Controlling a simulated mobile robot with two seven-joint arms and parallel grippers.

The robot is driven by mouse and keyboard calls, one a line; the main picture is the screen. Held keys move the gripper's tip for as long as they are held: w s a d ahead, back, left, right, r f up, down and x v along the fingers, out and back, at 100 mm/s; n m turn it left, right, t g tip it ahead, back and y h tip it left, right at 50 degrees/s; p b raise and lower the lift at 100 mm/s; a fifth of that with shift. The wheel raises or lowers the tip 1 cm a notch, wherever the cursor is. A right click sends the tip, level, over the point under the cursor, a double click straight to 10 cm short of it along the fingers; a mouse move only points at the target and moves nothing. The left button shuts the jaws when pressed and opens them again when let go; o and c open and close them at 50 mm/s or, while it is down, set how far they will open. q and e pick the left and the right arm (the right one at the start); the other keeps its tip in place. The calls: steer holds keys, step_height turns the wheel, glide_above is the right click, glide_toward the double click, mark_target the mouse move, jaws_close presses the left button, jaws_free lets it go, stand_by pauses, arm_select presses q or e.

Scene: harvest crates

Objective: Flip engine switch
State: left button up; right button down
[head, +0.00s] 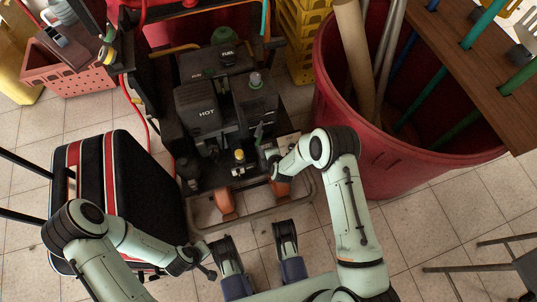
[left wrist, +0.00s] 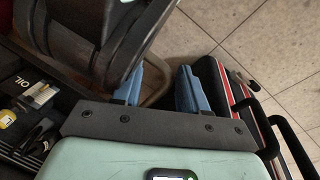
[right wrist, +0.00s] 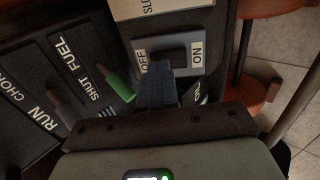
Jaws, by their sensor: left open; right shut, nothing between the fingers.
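The engine (head: 205,100), a black machine with "HOT" and "FUEL" labels, stands in a tube frame in the middle of the head view. In the right wrist view its black engine switch (right wrist: 170,52) lies between an "OFF" label (right wrist: 145,62) and an "ON" label (right wrist: 196,52). My right gripper (right wrist: 157,70) is shut and empty. Its fingertips are at the switch's lower edge; I cannot tell if they touch it. In the head view this gripper (head: 270,157) is at the engine's right front. My left gripper (left wrist: 155,80) is open and empty near the black and red case (head: 120,180).
In the right wrist view, a green lever (right wrist: 118,84) on the "SHUT FUEL" panel is left of the fingers. A red bin (head: 400,170) holding poles stands right of the engine. A pink crate (head: 80,75) is at the upper left. Tiled floor shows between them.

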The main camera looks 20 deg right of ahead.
arm_select(q)
steer(key=shift+s+f, duration=0.35)
steer(key=shift+s, duration=0.1)
arm_select(e)
steer(key=shift+w+f, duration=0.3)
steer(key=shift+f, duration=0.05)
steer(key=shift+w, duration=0.15)
arm_select(q)
steer(key=shift+s+a+f, duration=0.1)
steer(key=shift+s, duration=0.1)
arm_select(e)
steer(key=shift+f, duration=0.1)
steer(key=shift+s+f, duration=0.35)
steer(key=shift+s, duration=0.4)
arm_select(q)
steer(key=shift+r, duration=0.2)
steer(key=shift+w, duration=0.15)
